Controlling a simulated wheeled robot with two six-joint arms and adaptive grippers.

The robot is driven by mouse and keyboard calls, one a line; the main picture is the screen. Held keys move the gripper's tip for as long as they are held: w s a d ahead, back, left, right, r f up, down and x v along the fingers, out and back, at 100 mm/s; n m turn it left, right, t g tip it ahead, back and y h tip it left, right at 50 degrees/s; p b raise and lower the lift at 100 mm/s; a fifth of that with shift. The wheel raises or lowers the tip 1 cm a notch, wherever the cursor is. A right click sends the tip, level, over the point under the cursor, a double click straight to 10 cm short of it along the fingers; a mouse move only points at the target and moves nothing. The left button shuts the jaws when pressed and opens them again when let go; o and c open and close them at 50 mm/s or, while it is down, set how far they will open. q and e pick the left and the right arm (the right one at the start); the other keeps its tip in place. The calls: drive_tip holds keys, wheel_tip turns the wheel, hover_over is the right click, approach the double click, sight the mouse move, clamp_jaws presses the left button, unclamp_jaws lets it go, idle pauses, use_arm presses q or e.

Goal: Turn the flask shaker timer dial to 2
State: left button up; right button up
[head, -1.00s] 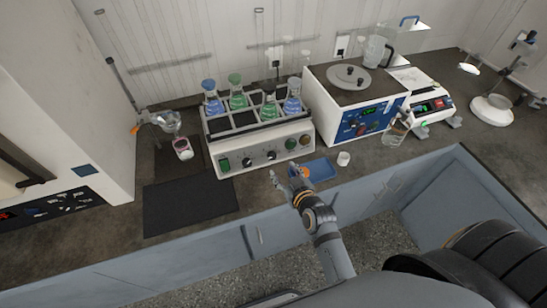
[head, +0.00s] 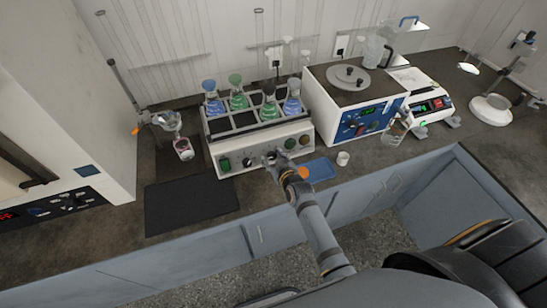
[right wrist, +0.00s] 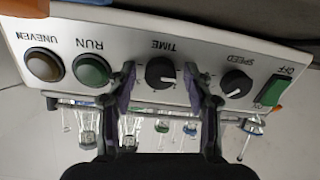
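The flask shaker (head: 222,168) is a pale box at the back of the bench. Its black timer dial (right wrist: 161,73), marked TIME, shows in the right wrist view, which sees the panel upside down. I cannot read its setting for sure. My right gripper (right wrist: 161,82) is open, with one finger on each side of the timer dial. I cannot tell whether the fingers touch it. In the head view my right gripper (head: 277,159) is at the shaker's front panel and partly hides the dial. My left gripper is not in view.
Beside the timer dial are the SPEED dial (right wrist: 235,83), the green power switch (right wrist: 276,89), the RUN button (right wrist: 90,69) and the UNEVEN lamp (right wrist: 44,65). Flasks (head: 238,97) stand on top. A blue tray (head: 321,170) lies close right of my gripper; a dark mat (head: 190,205) lies left.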

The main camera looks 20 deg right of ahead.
clamp_jaws()
drive_tip(key=shift+m, duration=0.3)
drive_tip(key=m+p, duration=0.1)
drive_tip(key=m, duration=0.1)
drive_tip(key=shift+r+m, duration=0.1)
drive_tip(key=shift+m, duration=0.3)
drive_tip(key=m+p, duration=0.1)
drive_tip(key=m, duration=0.3)
drive_tip(key=shift+p, duration=0.35)
drive_tip(key=m, duration=0.5)
drive_tip(key=shift+p, duration=0.3)
drive_tip(key=m, duration=0.5)
drive_tip(key=shift+t, duration=0.4)
drive_tip(key=shift+m, duration=0.3)
